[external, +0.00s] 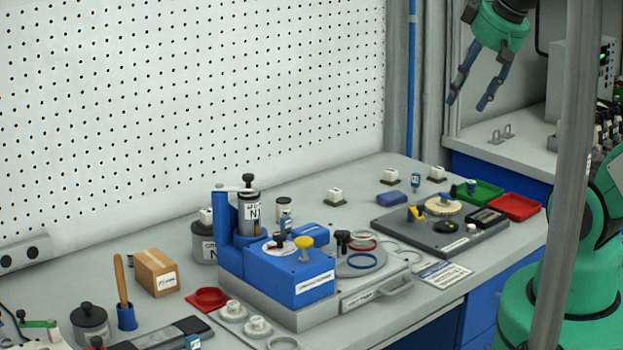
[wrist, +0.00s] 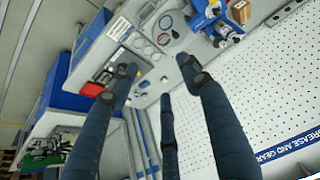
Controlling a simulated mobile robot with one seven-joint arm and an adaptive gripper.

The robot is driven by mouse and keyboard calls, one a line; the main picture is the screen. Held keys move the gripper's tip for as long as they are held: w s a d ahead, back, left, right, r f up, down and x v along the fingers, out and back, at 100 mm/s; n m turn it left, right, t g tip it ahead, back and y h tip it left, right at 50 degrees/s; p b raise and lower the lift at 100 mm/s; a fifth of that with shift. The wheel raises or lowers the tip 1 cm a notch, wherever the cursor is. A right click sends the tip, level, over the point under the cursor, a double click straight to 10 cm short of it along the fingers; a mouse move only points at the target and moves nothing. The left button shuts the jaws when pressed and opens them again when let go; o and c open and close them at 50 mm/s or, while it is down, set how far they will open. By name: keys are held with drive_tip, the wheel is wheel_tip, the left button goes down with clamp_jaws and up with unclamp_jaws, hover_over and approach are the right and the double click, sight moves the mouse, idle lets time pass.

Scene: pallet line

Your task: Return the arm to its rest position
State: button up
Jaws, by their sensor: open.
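My gripper (external: 468,103) is at the top right of the external view, with its blue fingers spread and nothing between them. It hangs well above the right end of the workbench, apart from everything on it. In the wrist view my gripper's fingers (wrist: 157,80) point toward the bench and are wide apart and empty. My green arm (external: 590,215) stands at the right edge of the external view, partly hidden behind a grey post. The upper links of the arm are out of frame.
The workbench (external: 345,205) carries a blue machine (external: 265,265), a grey tool tray (external: 440,240), a red bin (external: 515,206) and a green bin (external: 480,192). A white pegboard (external: 190,100) stands behind. The grey post (external: 568,180) crosses the front right. Air around the gripper is clear.

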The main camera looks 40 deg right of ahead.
wheel_tip(320, 180, down, 5)
drive_tip(key=b, duration=0.3)
drive_tip(key=shift+r, duration=0.2)
